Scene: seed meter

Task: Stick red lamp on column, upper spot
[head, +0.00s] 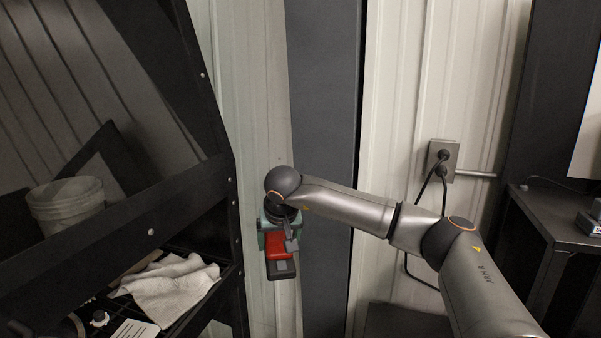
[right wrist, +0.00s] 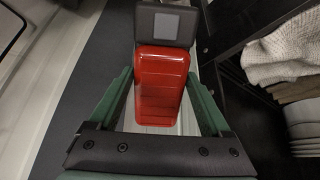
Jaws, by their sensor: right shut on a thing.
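The red lamp (head: 278,246) has a red ribbed body and a dark end with a grey square. My right gripper (head: 277,236) is shut on it, with the dark end pointing down in the head view. In the right wrist view the lamp (right wrist: 161,85) sits between the green fingers of the gripper (right wrist: 161,92). The dark grey column (head: 325,90) stands upright just right of the lamp in the head view. A dark grey band, probably the column, shows at left in the right wrist view. No contact between lamp and column shows. My left gripper is out of view.
A black shelf rack (head: 190,200) stands close on the left, with a bucket (head: 66,204) and a white cloth (head: 172,287). A wall socket (head: 443,160) with cables and a dark table (head: 560,232) are to the right. The upper column face is clear.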

